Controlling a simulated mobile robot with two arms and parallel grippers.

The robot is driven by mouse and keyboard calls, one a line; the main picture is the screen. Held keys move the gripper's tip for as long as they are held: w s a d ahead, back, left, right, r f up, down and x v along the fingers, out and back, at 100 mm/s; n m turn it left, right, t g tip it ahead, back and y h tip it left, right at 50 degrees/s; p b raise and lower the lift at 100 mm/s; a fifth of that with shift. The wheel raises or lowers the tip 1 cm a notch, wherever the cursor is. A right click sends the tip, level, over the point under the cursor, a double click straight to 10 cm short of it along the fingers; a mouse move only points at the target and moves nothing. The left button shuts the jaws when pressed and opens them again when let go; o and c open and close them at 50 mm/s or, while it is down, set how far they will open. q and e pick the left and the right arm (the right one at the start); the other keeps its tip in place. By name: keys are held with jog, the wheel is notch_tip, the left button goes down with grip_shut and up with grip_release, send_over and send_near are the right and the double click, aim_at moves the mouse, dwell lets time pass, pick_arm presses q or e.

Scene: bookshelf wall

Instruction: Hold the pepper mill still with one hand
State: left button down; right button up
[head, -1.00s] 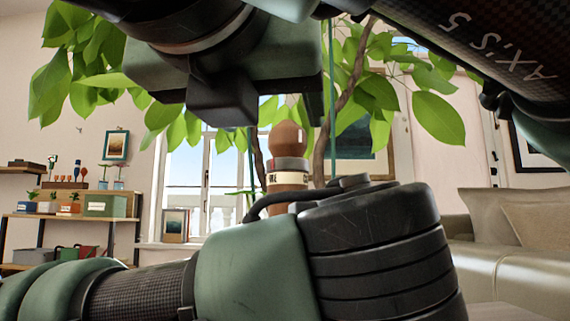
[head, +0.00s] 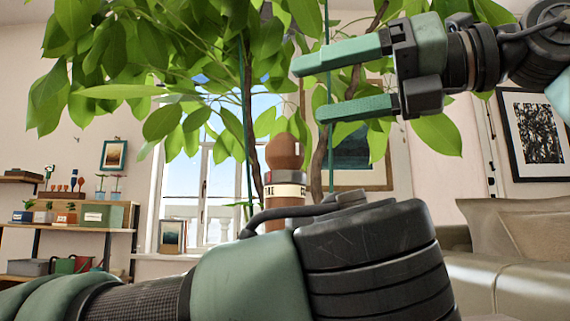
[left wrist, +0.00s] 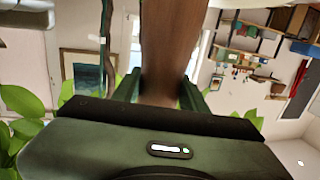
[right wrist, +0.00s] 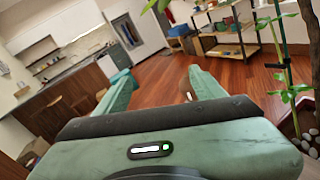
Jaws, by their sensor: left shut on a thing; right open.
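The pepper mill (head: 284,152) stands upright in the head view, with a round brown knob, a grey ring and a pale lettered band. Its lower part is hidden behind my left arm. In the left wrist view its brown wooden body (left wrist: 172,45) runs between the fingers of my left gripper (left wrist: 162,94), which is shut on it. The left fingers are hidden in the head view. My right gripper (head: 310,90) is open and empty, above and slightly right of the knob in the picture, its fingers pointing left. Its parted fingers also show in the right wrist view (right wrist: 160,82).
A leafy plant (head: 200,60) fills the space behind the mill and right gripper. A shelf (head: 65,228) with small pots stands at the left, a sofa (head: 500,265) at the right. The right wrist view shows open wooden floor (right wrist: 240,75).

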aim_at(284, 155)
jog(key=w+d+f+n+g+y, duration=0.2)
jog(key=w+d+f+n+g, duration=0.2)
jog(key=w+d+f+n, duration=0.15)
jog(key=shift+n, duration=0.35)
jog(key=a, duration=0.7)
jog(key=w+a+f, duration=0.1)
jog(key=a, duration=0.2)
jog(key=shift+a, duration=0.4)
